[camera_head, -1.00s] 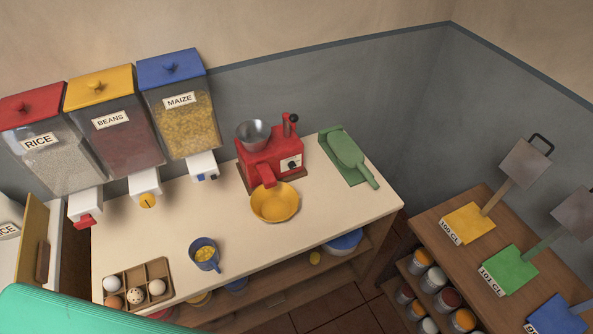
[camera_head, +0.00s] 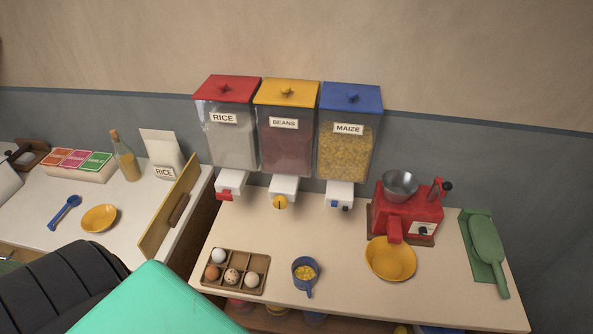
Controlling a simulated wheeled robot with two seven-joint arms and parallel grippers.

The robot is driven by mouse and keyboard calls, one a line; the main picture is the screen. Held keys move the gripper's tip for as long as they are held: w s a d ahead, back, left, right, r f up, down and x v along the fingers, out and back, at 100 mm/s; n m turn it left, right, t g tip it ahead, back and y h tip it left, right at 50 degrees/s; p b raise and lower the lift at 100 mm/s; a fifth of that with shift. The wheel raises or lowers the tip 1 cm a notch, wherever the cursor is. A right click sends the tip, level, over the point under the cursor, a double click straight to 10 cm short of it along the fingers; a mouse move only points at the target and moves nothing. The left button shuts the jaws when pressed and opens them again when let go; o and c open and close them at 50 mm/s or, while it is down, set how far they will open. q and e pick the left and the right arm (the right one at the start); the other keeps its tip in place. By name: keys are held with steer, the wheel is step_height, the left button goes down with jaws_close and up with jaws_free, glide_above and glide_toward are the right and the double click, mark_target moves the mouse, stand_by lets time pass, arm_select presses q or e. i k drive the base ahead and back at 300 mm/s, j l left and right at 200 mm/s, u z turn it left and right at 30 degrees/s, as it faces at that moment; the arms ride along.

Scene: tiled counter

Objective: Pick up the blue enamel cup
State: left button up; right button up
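The blue enamel cup (camera_head: 298,280) stands upright on the cream counter, right of the egg tray. It holds yellow grains that look like maize, and its handle points toward the front edge. A teal surface and a dark ribbed part fill the lower left of the view; I cannot tell for sure which part of me they are. Neither of my grippers shows in the picture, and nothing is seen touching the cup.
A wooden egg tray (camera_head: 236,285) stands left of the cup. A yellow bowl (camera_head: 390,262) sits to its right under the red grinder (camera_head: 408,218). Rice, beans and maize dispensers (camera_head: 346,145) hang behind. A green scoop (camera_head: 486,245) lies far right. Counter around the cup is clear.

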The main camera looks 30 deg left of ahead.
mark_target(305, 269)
steer(key=u, duration=0.95)
